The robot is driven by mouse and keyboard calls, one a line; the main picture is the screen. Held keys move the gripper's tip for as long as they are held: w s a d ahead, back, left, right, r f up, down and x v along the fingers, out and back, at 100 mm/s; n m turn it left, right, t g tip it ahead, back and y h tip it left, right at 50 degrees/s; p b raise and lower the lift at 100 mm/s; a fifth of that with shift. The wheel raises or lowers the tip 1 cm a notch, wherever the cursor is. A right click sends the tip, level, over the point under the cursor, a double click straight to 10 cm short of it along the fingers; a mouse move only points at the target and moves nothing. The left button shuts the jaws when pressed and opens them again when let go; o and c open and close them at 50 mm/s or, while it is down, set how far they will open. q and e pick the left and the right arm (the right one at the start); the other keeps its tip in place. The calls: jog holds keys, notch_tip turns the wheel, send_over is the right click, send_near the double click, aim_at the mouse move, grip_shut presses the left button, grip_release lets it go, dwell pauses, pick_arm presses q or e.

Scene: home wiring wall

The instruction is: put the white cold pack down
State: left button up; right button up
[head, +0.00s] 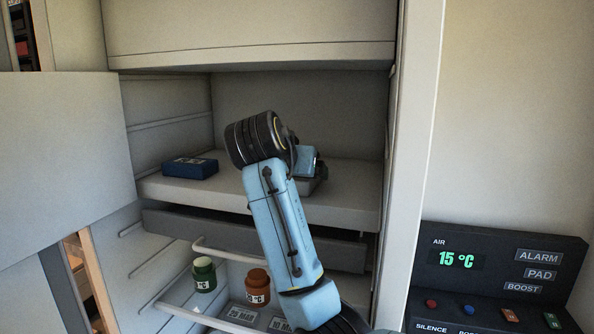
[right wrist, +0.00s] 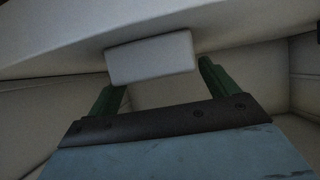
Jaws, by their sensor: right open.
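The white cold pack (right wrist: 150,57) shows in the right wrist view as a pale block just beyond the fingertips of my right gripper (right wrist: 163,74). The two green fingers are apart, one toward each side of the pack, and a gap shows between the pack and the gripper's palm. In the head view my right arm reaches over the upper shelf (head: 345,197) of the open cabinet. Its forearm and wrist hide the fingers there. A small grey shape below the wrist may be the pack, but I cannot tell. My left gripper is out of view.
A dark blue pack (head: 190,167) lies on the same shelf to the left. The open door (head: 62,165) stands left. A control panel (head: 495,275) reading 15 °C is at right.

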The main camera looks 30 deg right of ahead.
jog(key=shift+r, duration=0.2)
jog(key=b+v, duration=0.2)
jog(key=v, duration=1)
jog(key=shift+f, duration=0.15)
jog(key=shift+a, duration=0.1)
